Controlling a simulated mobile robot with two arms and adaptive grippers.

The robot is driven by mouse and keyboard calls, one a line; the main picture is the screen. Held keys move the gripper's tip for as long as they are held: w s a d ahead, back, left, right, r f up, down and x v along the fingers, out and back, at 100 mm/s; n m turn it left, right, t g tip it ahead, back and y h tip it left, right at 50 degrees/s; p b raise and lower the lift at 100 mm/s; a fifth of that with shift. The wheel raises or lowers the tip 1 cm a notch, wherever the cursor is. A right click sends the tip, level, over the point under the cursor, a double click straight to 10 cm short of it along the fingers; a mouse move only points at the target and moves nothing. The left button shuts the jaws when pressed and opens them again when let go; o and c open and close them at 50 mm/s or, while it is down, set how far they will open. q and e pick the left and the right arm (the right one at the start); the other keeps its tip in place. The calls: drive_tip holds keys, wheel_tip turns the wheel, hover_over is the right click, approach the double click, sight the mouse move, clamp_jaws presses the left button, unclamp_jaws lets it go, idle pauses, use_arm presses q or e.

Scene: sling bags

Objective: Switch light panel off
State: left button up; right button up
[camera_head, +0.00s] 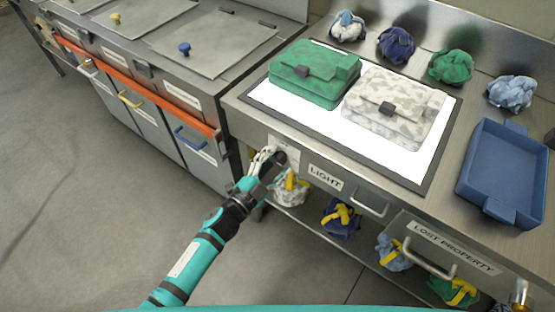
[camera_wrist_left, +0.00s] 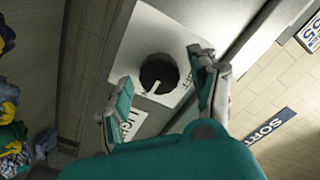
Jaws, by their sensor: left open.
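The light panel (camera_head: 262,98) is set into the steel counter and glows white inside a dark frame. In the left wrist view a round black knob (camera_wrist_left: 158,72) with a white pointer line sits on a white plate (camera_wrist_left: 150,38), beside a label reading LIGHT. My left gripper (camera_head: 272,160) is at this plate on the counter's front, left of the LIGHT label (camera_head: 325,177). Its open fingers (camera_wrist_left: 162,98) show on either side of the knob in the wrist view, with gaps between; I cannot tell whether either touches it. My right gripper is not in view.
A green bag (camera_head: 312,75) and a pale patterned bag (camera_head: 390,108) lie on the panel. A blue tray (camera_head: 503,170) stands at the right. Several crumpled bundles line the back and the lower shelf. Drawer handles (camera_head: 370,205) stick out right of my gripper.

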use_arm(q)
drive_tip(key=shift+w+d, duration=0.3)
drive_tip(key=shift+w, duration=0.05)
drive_tip(key=c, duration=1.2)
drive_tip(key=shift+o, duration=0.2)
